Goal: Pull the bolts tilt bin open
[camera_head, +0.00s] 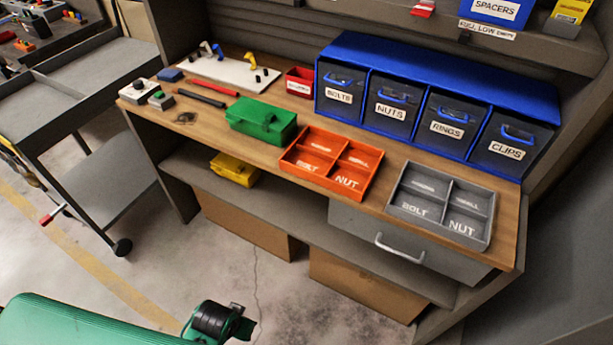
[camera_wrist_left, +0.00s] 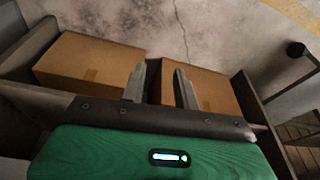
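The bolts tilt bin (camera_head: 338,108) is the leftmost of a row of dark-fronted bins in a blue housing (camera_head: 440,75) at the back of the workbench. It has a white BOLTS label and a blue handle (camera_head: 339,80). Its front looks shut, in line with the others. My left arm shows at the lower left of the head view, well below and in front of the bench, far from the bin. In the left wrist view my left gripper (camera_wrist_left: 160,88) has its two fingers apart with nothing between them, above cardboard boxes. My right gripper is not in view.
An orange tray (camera_head: 285,158), a grey tray (camera_head: 480,243) and a green box (camera_head: 262,135) stand on the bench before the bins. A drawer handle (camera_head: 399,248) sticks out below the benchtop. A grey cart (camera_head: 75,85) stands left. The floor in front is clear.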

